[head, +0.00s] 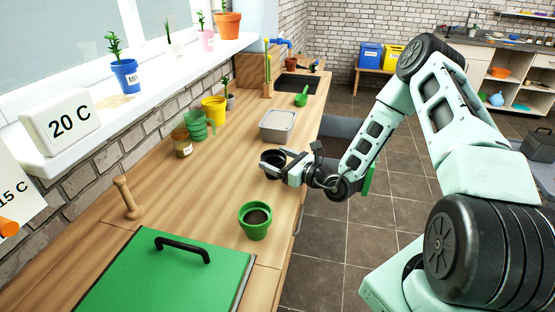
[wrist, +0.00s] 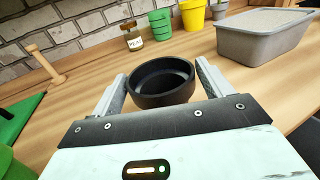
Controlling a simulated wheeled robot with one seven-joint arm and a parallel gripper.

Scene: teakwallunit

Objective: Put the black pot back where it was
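The black pot (head: 270,157) is a small, round, dark pot over the wooden counter, in front of the grey tray. In the wrist view the black pot (wrist: 162,88) sits upright between the two fingers, with its open top showing. My gripper (head: 279,163) reaches over the counter from the right. In the wrist view my gripper (wrist: 161,80) has one finger against each side of the pot and appears shut on it. Whether the pot's base touches the counter cannot be told.
A grey tray (head: 278,126) stands behind the pot. A green pot with soil (head: 255,221) stands nearer, and a jar (head: 182,142) is to the left. Green and yellow pots (head: 214,110) line the wall. Bare counter (head: 215,175) lies left of my gripper.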

